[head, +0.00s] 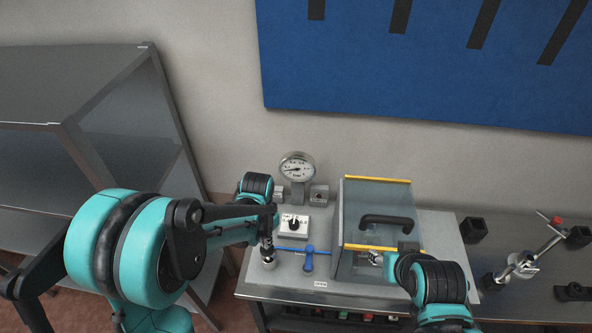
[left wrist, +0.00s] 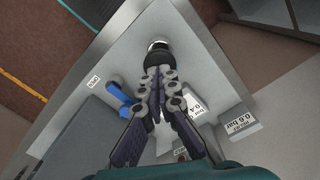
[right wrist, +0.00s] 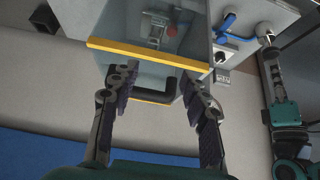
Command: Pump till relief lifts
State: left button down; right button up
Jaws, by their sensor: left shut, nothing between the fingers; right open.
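A round metal knob (head: 268,263) stands at the bench plate's front left. My left gripper (head: 267,243) points down at it, fingers shut and empty; the left wrist view shows the fingertips close to the knob (left wrist: 158,46), but I cannot tell whether they touch. A blue T-shaped lever (head: 309,258) sits right of it. A dial gauge (head: 297,167) stands behind, with a small labelled dial box (head: 294,226) in front. Labels in the left wrist view read 0.4 and 0.6 bar. My right gripper (right wrist: 156,80) is open and empty near the black handle of the clear cover.
The clear cover (head: 360,199) has yellow edges and a black handle (head: 386,220). A clamp stand with a red knob (head: 556,221) and black blocks (head: 473,230) are at right. A grey cabinet (head: 130,105) is at left. A blue panel (head: 430,85) hangs behind.

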pick_arm(q)
jog(key=shift+f, duration=0.1)
notch_tip(320, 180, down, 4)
jog(key=b, duration=0.4)
jog(key=shift+f, duration=0.2)
notch_tip(320, 180, up, 5)
jog(key=p, duration=0.4)
jog(key=shift+f, duration=0.2)
dwell(1.2)
dwell(0.4)
dwell(1.2)
dwell(0.4)
